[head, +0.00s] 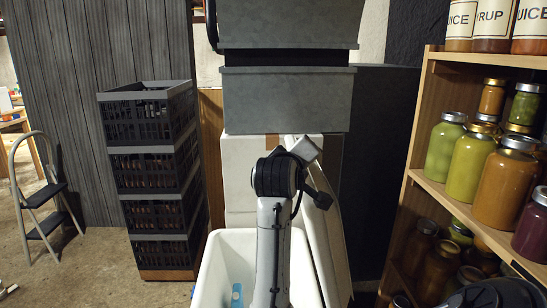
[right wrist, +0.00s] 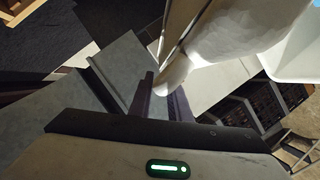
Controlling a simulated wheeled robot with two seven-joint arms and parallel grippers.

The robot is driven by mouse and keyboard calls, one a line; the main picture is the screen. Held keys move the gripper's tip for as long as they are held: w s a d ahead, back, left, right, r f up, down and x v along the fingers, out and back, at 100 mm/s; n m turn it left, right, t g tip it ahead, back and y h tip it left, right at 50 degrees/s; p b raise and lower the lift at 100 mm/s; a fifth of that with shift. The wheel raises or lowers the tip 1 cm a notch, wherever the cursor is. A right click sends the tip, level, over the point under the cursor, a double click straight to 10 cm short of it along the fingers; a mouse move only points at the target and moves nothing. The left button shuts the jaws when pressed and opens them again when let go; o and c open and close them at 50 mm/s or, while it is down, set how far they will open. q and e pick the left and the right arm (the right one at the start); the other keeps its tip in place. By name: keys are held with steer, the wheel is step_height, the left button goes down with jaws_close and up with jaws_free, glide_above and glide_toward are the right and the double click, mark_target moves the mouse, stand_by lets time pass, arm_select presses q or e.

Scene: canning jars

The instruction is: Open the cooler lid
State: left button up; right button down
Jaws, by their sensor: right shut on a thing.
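The white cooler (head: 212,278) stands at the bottom middle of the head view. Its top is open and small blue things (head: 236,293) show inside. The white lid (head: 326,235) stands steeply up along the cooler's right side, partly hidden by my arm. In the right wrist view the lid (right wrist: 215,45) fills the upper middle. My right gripper (right wrist: 165,84) is shut on the lid's edge, with a dark finger on each side of it. In the head view my right arm hides much of the cooler. My left gripper is in neither view.
Stacked black crates (head: 150,170) stand left of the cooler. Grey bins (head: 287,95) are stacked behind it. A wooden shelf (head: 412,150) with several filled jars stands at the right. A step stool (head: 45,195) is at the far left, with bare floor between.

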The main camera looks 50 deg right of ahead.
steer(key=shift+s+d+r, duration=0.2)
steer(key=shift+s+d, duration=0.4)
steer(key=shift+s, duration=0.15)
steer(key=c, duration=1.9)
jaws_free()
steer(key=v, duration=1)
steer(key=shift+s+a+r, duration=0.1)
steer(key=x, duration=1)
steer(key=shift+w+f, duration=0.2)
steer(key=shift+w, duration=0.1)
